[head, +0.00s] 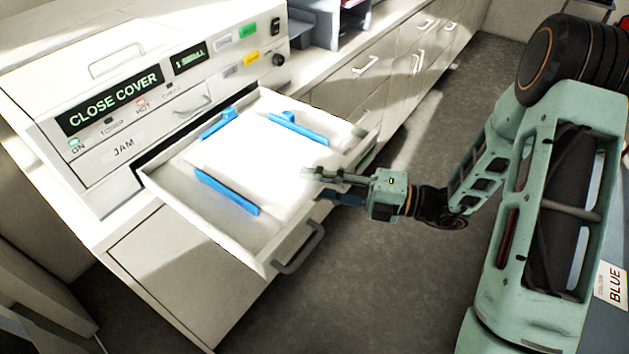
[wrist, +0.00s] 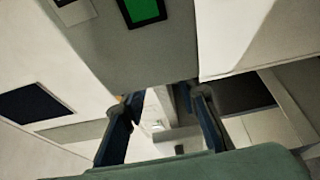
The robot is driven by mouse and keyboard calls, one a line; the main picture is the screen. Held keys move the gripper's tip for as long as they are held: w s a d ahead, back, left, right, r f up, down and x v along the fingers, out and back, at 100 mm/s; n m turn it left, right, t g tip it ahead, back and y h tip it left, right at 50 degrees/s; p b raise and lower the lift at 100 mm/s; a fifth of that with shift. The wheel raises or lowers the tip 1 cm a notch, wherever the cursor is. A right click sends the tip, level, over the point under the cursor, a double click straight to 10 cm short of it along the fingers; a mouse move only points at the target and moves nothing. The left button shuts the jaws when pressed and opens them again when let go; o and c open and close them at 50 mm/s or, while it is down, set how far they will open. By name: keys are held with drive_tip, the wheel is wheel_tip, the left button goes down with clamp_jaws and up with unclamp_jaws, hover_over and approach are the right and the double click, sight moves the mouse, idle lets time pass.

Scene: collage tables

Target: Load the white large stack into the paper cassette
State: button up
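The paper cassette (head: 228,243) is a white drawer pulled out of the machine, with a grey handle on its front. A large white stack (head: 250,150) lies flat inside it among the blue guides, one (head: 226,192) at its near left side, others at the back and right. My gripper (head: 312,174) is over or beside the stack's right edge in the head view; contact cannot be told. In the wrist view, the two dark fingers (wrist: 168,95) are apart with a gap between them and nothing visibly held.
The machine (head: 120,140) shows "CLOSE COVER" and a second display (head: 191,57). Its panel stands right behind the drawer. Grey trays (head: 318,22) stand on the counter at the back. White cabinets run along the wall. The grey floor (head: 400,290) is clear.

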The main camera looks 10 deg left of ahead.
drive_tip(key=d, duration=1.2)
